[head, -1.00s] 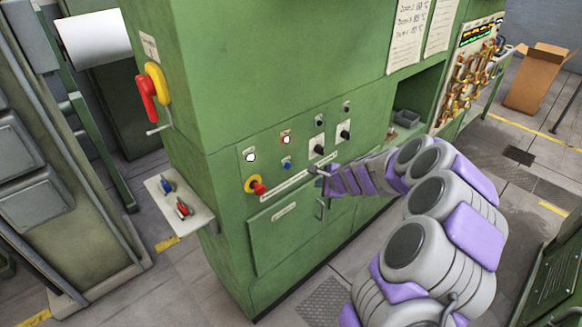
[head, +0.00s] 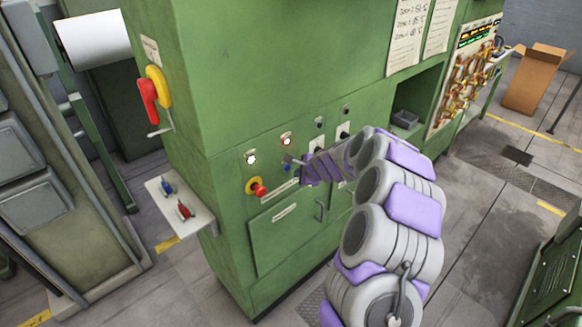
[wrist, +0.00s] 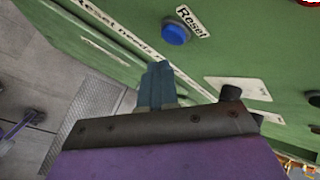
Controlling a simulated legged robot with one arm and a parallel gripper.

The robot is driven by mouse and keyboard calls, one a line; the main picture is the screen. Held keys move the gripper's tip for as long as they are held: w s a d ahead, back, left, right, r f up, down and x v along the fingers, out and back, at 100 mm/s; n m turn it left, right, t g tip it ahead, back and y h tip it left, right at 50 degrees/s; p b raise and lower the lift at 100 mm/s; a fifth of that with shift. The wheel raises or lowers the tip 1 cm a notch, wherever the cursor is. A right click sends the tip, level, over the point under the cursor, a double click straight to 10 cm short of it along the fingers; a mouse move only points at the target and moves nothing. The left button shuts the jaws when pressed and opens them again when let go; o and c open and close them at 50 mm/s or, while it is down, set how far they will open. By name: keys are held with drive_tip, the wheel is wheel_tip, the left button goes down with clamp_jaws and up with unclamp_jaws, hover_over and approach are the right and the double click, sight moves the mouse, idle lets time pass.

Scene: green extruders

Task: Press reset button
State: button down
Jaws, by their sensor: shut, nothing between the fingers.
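The blue reset button (wrist: 176,33) sits on the green panel beside a white "Reset" label (wrist: 193,20) in the wrist view. In the head view the button (head: 287,168) shows small, right by my gripper's tip. My gripper (wrist: 158,68) is shut and empty. Its fingertips point at the panel, a little below and left of the button in the wrist view, and look apart from it. In the head view my gripper (head: 289,158) is in front of the control panel.
A red emergency knob on a yellow ring (head: 256,188) sits left of my gripper. Lit white (head: 251,159) and reddish (head: 286,140) lamps and black switches surround the button. A small shelf (head: 172,220) with tools sticks out at the left. The floor at right has free room.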

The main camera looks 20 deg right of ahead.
drive_tip(key=shift+w+a, duration=0.3)
drive_tip(key=shift+a, duration=0.25)
idle(1.4)
drive_tip(key=shift+d, duration=0.15)
drive_tip(key=shift+w+d+p, duration=0.15)
drive_tip(key=shift+w+p, duration=0.2)
drive_tip(key=shift+p, duration=0.1)
drive_tip(key=shift+a+r, duration=0.1)
drive_tip(key=shift+a, duration=0.1)
